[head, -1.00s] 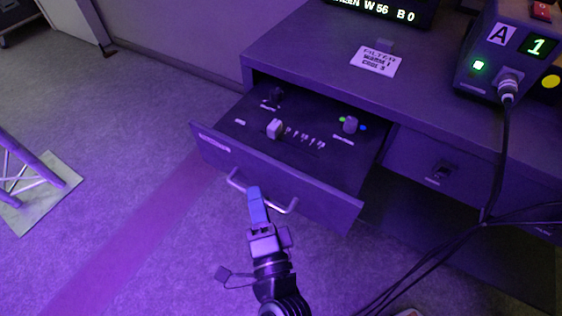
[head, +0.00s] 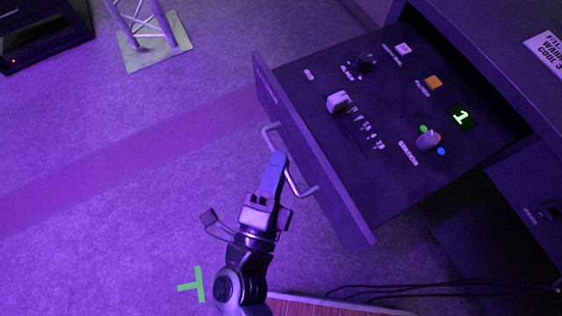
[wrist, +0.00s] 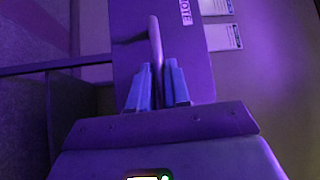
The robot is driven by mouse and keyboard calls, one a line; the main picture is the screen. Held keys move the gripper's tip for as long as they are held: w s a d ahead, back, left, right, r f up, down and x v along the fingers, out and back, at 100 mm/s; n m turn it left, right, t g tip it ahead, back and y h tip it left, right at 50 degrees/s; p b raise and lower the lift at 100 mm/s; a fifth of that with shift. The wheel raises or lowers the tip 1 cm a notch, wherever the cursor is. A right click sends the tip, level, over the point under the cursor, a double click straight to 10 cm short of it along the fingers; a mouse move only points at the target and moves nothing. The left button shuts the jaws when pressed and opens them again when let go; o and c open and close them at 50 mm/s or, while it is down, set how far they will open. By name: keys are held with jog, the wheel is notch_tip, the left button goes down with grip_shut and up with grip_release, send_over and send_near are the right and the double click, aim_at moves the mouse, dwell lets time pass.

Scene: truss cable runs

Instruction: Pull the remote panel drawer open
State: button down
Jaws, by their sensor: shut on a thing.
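The remote panel drawer (head: 385,179) is pulled well out of the desk. Its top carries a white slider knob (head: 339,102), a dark knob, an orange button, a station knob (head: 430,140) and a small display reading 1. My gripper (head: 276,166) is at the bar handle (head: 302,189) on the drawer front, with its blue fingers at the bar. In the wrist view the two blue fingers (wrist: 157,86) stand on either side of the handle bar (wrist: 155,45), shut on it. The exact contact is partly hidden by the fingers.
The desk top (head: 480,35) with a white label card (head: 550,50) is at the upper right. A truss foot plate (head: 152,42) stands at the top left. Dark cables (head: 420,290) lie at the lower right. The floor on the left is open, with a green tape mark (head: 192,285).

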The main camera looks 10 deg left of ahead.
jog(key=c, duration=1.2)
grip_release()
jog(key=shift+o, duration=0.2)
jog(key=shift+s, duration=0.1)
jog(key=s+a+f, duration=0.1)
jog(key=s, duration=0.6)
jog(key=shift+s, duration=0.25)
jog(key=shift+a+f, duration=0.1)
